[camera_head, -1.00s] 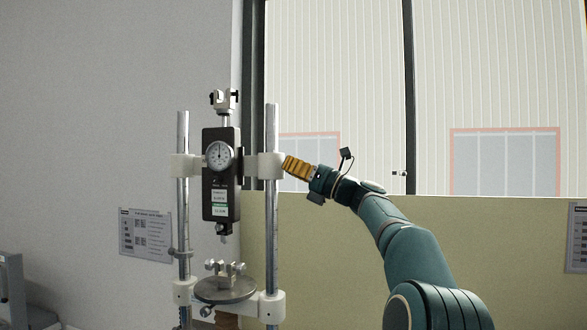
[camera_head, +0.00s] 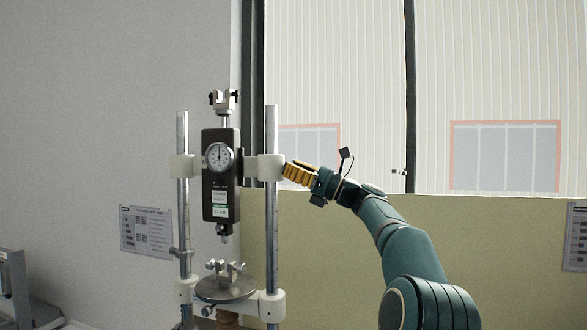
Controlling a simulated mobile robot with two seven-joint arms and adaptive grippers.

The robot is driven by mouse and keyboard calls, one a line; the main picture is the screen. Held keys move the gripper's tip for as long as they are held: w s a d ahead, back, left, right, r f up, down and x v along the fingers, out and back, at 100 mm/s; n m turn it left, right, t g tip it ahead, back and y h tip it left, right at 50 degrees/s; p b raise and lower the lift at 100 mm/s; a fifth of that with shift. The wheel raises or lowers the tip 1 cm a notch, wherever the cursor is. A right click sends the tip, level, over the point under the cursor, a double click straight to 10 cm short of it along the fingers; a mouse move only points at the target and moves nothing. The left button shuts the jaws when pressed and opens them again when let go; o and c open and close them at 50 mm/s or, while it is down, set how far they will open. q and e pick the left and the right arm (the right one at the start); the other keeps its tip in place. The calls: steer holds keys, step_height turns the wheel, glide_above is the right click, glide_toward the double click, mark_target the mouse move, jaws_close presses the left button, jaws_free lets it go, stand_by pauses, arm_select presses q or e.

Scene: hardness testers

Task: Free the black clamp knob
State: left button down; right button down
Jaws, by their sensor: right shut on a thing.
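The hardness tester stand has two steel posts and a black gauge body (camera_head: 221,184) with a round dial. A white clamp block (camera_head: 268,167) sits around the right post, beside the gauge. My right gripper (camera_head: 286,169), with yellow-orange fingers, reaches in from the right, its tips at the right side of this block. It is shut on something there. The black clamp knob is not visible; the fingers cover the spot where they meet the block, so I take it to be between them. My left gripper is not in view.
Below the gauge is a round metal plate (camera_head: 226,289) with small clamps, between the posts. A lower white block (camera_head: 271,306) holds the right post. A forked fixture (camera_head: 223,101) tops the gauge. Open space lies right of the stand, before a yellowish panel (camera_head: 330,250).

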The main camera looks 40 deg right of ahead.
steer(key=c, duration=0.7)
jaws_free()
steer(key=shift+o, duration=0.2)
steer(key=v, duration=1.2)
steer(key=shift+a, duration=0.1)
